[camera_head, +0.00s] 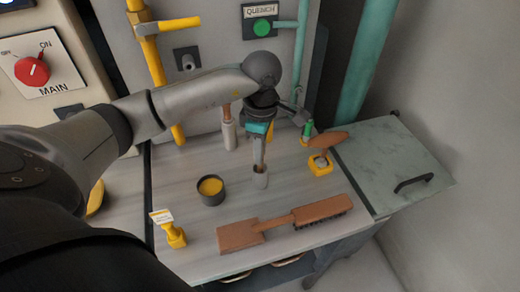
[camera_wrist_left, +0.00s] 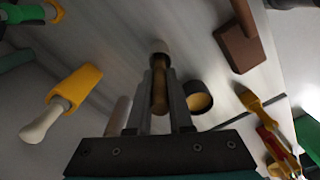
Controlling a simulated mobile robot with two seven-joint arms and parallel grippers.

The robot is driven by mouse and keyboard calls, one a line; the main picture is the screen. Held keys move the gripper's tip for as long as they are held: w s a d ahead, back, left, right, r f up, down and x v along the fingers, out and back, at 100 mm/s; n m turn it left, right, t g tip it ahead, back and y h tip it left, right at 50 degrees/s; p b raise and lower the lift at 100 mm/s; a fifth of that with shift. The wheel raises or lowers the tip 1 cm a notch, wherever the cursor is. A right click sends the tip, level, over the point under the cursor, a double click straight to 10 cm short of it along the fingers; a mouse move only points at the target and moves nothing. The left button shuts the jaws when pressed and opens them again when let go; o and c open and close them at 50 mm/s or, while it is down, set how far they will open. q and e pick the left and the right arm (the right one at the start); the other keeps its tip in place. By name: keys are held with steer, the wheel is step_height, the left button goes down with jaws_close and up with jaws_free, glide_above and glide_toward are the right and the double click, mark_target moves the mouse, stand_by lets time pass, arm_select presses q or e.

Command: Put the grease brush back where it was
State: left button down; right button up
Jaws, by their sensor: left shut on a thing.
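My left gripper (camera_head: 260,160) points down over the bench. It is shut on the grease brush, whose brown handle (camera_wrist_left: 158,95) shows between the two fingers in the left wrist view. A dark pot with yellow grease (camera_head: 210,189) stands apart, left of the holder. My right gripper is out of view.
A yellow stand with a white tag (camera_head: 171,231) is front left. A yellow block (camera_head: 320,165) bears a brown-topped tool at right. A pale cylinder (camera_head: 228,135) stands behind.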

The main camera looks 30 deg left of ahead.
arm_select(q)
steer(key=shift+f, duration=0.2)
steer(key=c, duration=0.8)
jaws_free()
steer(key=shift+r, duration=0.1)
steer(key=shift+r, duration=0.1)
step_height(320, 180, up, 12)
steer(key=shift+d+r, duration=0.1)
